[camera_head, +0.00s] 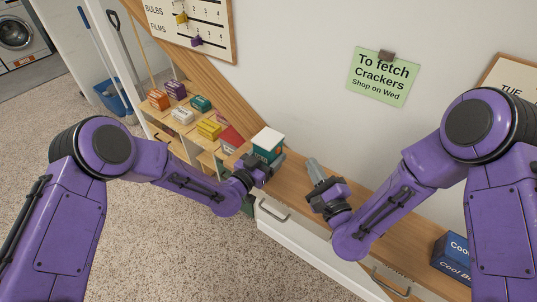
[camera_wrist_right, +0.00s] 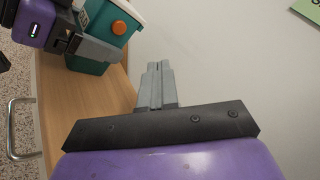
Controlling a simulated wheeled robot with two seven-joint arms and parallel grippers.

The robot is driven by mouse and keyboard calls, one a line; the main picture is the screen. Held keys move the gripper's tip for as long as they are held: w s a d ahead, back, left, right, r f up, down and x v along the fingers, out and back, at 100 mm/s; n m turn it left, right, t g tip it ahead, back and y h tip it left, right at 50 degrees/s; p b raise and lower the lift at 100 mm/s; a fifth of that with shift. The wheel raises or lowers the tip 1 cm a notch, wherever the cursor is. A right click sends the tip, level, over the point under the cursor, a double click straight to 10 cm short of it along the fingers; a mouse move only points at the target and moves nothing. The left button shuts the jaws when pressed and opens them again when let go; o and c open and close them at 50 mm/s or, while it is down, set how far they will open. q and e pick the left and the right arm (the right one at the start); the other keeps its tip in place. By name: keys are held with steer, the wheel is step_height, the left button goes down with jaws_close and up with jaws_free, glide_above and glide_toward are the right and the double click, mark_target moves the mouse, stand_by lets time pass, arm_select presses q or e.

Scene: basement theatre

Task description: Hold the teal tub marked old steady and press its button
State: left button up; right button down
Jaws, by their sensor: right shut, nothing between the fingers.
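The teal tub (camera_head: 268,146) with a white lid stands on the wooden ledge against the wall in the head view. In the right wrist view the tub (camera_wrist_right: 92,66) shows at upper left, with a round orange button (camera_wrist_right: 119,27) on its side.
Several small coloured boxes (camera_head: 209,129) stand on a stepped shelf left of the tub. A blue box (camera_head: 452,252) is on the ledge at far right. A drawer handle (camera_head: 272,211) sticks out below the ledge. The ledge between tub and right gripper is clear.

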mark_target(277, 150)
steer(key=w+a+m+h, duration=0.1)
steer(key=a, duration=0.1)
steer(key=w+a+m+h, duration=0.1)
steer(key=a, duration=0.1)
steer(key=w+a+f+m+h, duration=0.1)
steer(key=a, duration=0.1)
steer(key=shift+w+h, duration=0.4)
steer(key=shift+w+a, duration=0.1)
stand_by(1.8)
